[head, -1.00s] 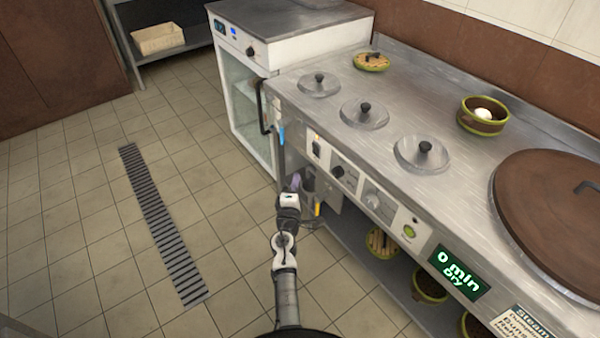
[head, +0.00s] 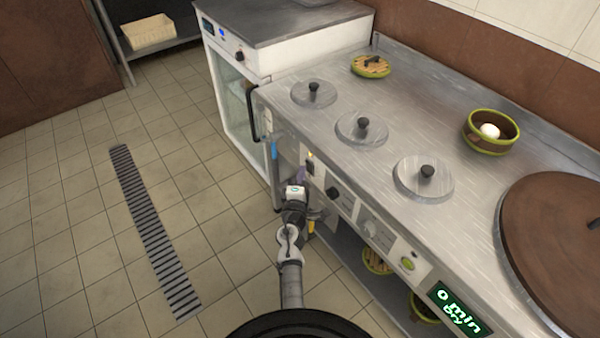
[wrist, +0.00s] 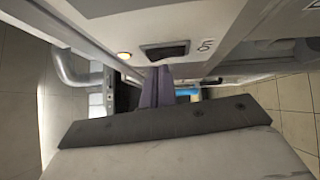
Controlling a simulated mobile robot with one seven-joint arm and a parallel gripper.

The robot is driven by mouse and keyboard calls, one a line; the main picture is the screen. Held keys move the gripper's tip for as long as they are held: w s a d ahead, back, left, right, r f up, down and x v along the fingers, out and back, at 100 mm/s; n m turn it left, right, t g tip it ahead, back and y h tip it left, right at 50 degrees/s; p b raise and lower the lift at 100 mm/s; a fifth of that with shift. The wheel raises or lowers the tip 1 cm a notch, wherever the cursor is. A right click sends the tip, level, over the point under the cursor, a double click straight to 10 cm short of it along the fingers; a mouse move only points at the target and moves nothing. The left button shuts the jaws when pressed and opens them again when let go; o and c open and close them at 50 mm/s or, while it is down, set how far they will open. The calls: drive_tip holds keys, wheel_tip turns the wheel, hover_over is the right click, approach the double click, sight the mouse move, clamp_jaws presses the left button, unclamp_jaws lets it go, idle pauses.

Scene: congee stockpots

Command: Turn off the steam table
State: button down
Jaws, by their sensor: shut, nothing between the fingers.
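The steam table (head: 400,95) is a long steel counter with round lids on top. Its front panel has a dark rocker switch (head: 310,165) at the left end, also in the wrist view (wrist: 165,51). A small amber light (wrist: 124,56) glows beside the switch. My gripper (head: 302,174) is at the panel's left end, just below and left of the switch. In the wrist view its purple fingers (wrist: 157,86) are together and empty, with their tips close to the switch's edge. I cannot tell whether they touch it.
A white glass-door cabinet (head: 232,90) stands at the left end. The tiled floor (head: 215,225) is clear.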

drive_tip(key=shift+w+d, duration=0.2)
drive_tip(key=shift+r, duration=0.15)
drive_tip(key=shift+d+r+p, duration=0.1)
drive_tip(key=shift+r+p, duration=0.1)
drive_tip(key=shift+p, duration=0.55)
drive_tip(key=shift+w+f, duration=0.1)
drive_tip(key=shift+f, duration=0.1)
